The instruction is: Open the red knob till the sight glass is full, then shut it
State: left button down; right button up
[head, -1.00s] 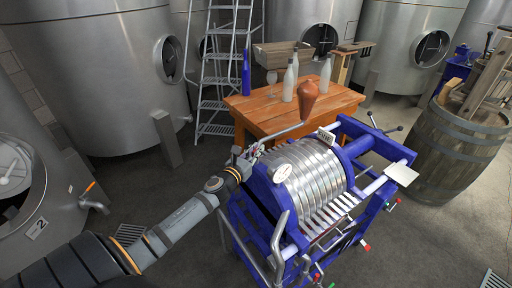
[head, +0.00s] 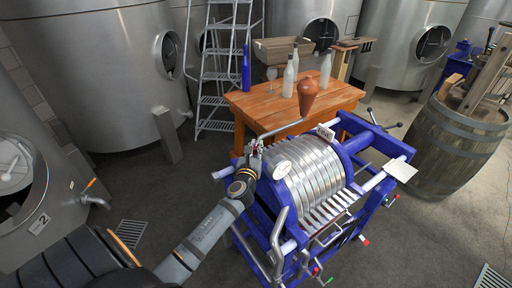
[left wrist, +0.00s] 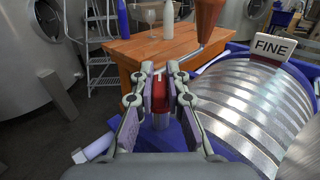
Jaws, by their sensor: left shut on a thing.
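My left gripper (head: 255,151) is at the back left corner of the blue filter press, at the end of a grey pipe. In the left wrist view its two fingers are closed on the red knob (left wrist: 160,92), one on each side. A short grey cylinder (left wrist: 162,121) shows just below the knob. The pipe (head: 283,130) runs from there to a copper-brown cone-shaped vessel (head: 308,96). I cannot make out the sight glass or its level for certain. My right gripper is not in view.
The blue press (head: 262,200) holds a stack of silver plates (head: 318,170) and a "FINE" sign (left wrist: 273,46). Behind it, a wooden table (head: 262,105) carries bottles. A barrel (head: 455,150) stands at right.

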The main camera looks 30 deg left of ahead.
pick_arm(q)
jog(key=c, duration=1.3)
grip_release()
jog(key=shift+c, duration=0.2)
jog(key=v, duration=1.2)
jog(key=shift+f, duration=0.1)
